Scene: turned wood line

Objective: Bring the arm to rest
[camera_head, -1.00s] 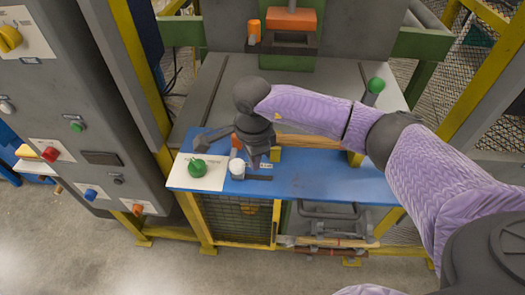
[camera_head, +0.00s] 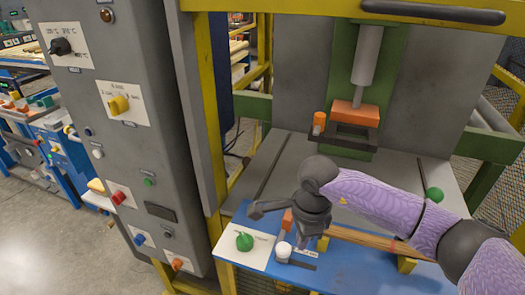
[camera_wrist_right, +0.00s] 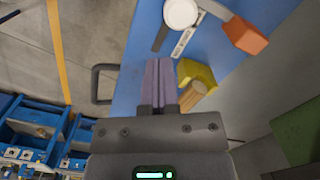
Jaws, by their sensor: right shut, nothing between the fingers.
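My right arm, in a purple sleeve, comes in from the right in the head view. Its dark gripper (camera_head: 304,243) points down over the blue table (camera_head: 350,277), close to the white round cap (camera_head: 283,250). In the right wrist view the two fingers (camera_wrist_right: 160,80) lie together, shut and empty, above the blue surface. There they appear beside a yellow block (camera_wrist_right: 198,72) and the end of a wooden rod (camera_wrist_right: 193,97); I cannot tell the exact gap. My left gripper is not in view.
A green knob (camera_head: 244,241) sits on a white plate (camera_head: 240,255). A press with an orange block (camera_head: 356,113) stands behind. A grey control cabinet (camera_head: 140,150) is at the left. A yellow post (camera_head: 207,90) stands between. An orange block (camera_wrist_right: 245,36) is near the gripper.

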